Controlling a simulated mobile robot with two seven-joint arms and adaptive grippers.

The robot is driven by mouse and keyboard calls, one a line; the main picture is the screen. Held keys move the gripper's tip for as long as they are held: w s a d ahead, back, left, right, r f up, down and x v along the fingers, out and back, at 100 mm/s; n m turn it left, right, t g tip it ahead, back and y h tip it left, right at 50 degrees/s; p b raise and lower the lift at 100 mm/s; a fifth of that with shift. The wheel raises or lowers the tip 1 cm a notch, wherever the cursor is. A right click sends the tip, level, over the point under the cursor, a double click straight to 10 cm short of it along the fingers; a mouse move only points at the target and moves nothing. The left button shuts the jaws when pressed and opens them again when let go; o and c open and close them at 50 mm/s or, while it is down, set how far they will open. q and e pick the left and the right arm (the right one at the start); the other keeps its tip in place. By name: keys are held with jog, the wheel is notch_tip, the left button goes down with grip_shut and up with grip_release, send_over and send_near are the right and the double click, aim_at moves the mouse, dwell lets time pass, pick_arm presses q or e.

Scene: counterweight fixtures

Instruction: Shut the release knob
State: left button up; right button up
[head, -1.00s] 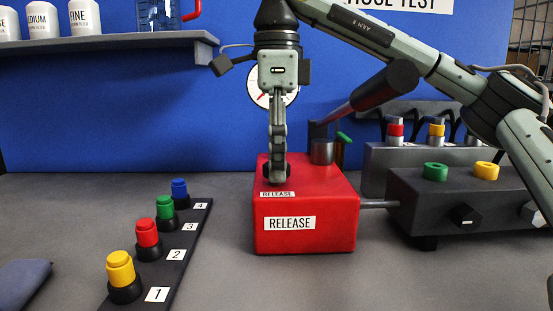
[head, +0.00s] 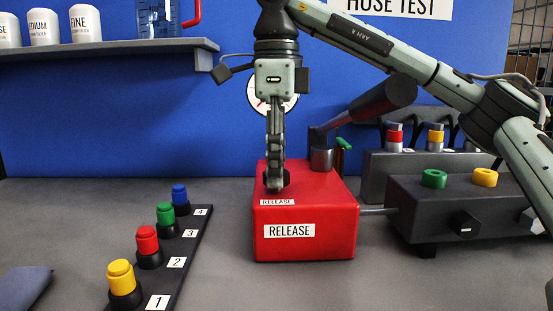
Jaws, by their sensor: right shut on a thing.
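The red box (head: 305,233) labelled RELEASE stands on the grey counter near the middle of the head view. My right gripper (head: 275,184) points straight down at the left part of the box's top, behind a small RELEASE label. Its fingers are shut on the release knob, which they hide almost wholly, so I cannot tell how far the knob is turned. My left gripper is not in view.
A dark post (head: 322,160) rises from the box's back right. A grey block (head: 455,215) with green and yellow rings stands to the right, joined by a rod. A numbered strip (head: 185,245) with coloured plugs lies left. Counter between is clear.

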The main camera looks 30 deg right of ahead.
jog(key=m+p, duration=0.3)
jog(key=m, duration=0.5)
jog(key=shift+p, duration=0.4)
jog(key=shift+m, duration=0.5)
jog(key=shift+m+p, duration=0.35)
jog(key=shift+m, duration=0.05)
jog(key=m+p, duration=0.1)
jog(key=m, duration=0.2)
jog(key=shift+m, duration=1)
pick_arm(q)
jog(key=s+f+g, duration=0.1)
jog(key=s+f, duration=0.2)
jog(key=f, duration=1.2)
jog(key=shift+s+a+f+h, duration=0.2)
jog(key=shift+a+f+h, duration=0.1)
pick_arm(e)
jog(key=shift+m, duration=0.9)
